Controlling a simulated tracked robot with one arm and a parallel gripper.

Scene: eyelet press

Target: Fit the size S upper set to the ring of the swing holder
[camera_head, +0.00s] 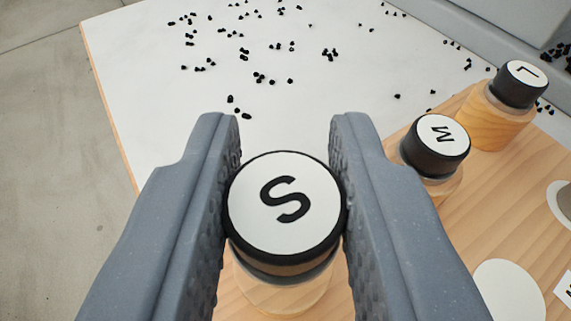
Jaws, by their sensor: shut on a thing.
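The size S upper set (268,215) has a white top marked with a black S and a black rim. It is between the two grey fingers of my gripper (285,205), which is shut on it.
The M set (436,146) and the L set (517,84) stand to the right on wooden pegs. A white disc (508,290) lies on the board at lower right. Small black pieces are scattered over the white table (140,60). A grey body (455,30) borders it at upper right.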

